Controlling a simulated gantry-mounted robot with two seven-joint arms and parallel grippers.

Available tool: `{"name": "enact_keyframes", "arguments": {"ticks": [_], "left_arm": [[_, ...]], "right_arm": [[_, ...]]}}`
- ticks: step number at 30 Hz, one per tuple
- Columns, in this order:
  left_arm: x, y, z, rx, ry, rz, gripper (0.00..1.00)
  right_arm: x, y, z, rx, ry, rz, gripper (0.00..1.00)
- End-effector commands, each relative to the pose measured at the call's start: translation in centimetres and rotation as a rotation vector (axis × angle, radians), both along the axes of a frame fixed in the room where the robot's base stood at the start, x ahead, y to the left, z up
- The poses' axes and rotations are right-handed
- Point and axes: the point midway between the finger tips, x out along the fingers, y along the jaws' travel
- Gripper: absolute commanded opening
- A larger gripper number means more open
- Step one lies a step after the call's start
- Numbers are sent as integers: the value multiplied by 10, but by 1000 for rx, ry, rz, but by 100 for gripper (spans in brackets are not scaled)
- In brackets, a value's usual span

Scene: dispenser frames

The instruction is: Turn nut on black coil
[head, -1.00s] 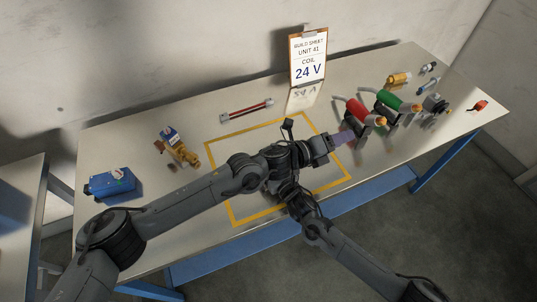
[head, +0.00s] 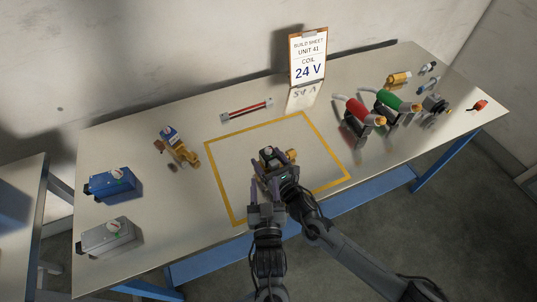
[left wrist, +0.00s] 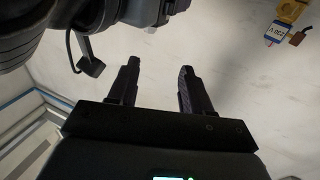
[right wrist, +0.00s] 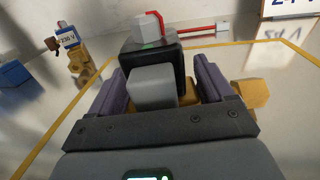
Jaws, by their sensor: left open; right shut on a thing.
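The black coil (head: 271,162) sits on a brass valve body (head: 291,155) inside the yellow outline. In the right wrist view the coil (right wrist: 168,55) has a grey hex nut (right wrist: 148,27) with a red mark on top and a grey block (right wrist: 152,88) on its near side. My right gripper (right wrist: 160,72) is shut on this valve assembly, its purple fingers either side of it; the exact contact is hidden. My left gripper (head: 262,190) is just left of and below the assembly. In the left wrist view its fingers (left wrist: 158,70) are open and empty.
A valve with a blue-labelled coil (head: 178,147), a blue box (head: 112,184) and a grey box (head: 108,237) stand left. A red bar (head: 246,109) and the build sheet (head: 308,60) are behind. Red (head: 360,115) and green (head: 398,101) handled tools stand right. Both grippers are close together.

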Motion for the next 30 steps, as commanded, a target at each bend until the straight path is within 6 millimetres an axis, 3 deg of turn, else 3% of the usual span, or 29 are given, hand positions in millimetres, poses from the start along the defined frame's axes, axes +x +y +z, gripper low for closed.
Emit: {"name": "enact_keyframes", "arguments": {"ticks": [3, 7, 21, 30], "left_arm": [[-4, -11, -3, -6, 31, -20, 49], [6, -15, -4, 3, 41, -29, 49], [83, -10, -3, 6, 39, -29, 49], [108, -9, -4, 4, 42, -31, 49]], "right_arm": [[0, 0, -2, -2, 3, 0, 27], [-1, 0, -2, -2, 3, 1, 27], [0, 0, -2, -2, 3, 1, 27], [0, 0, -2, -3, 4, 0, 27]]}}
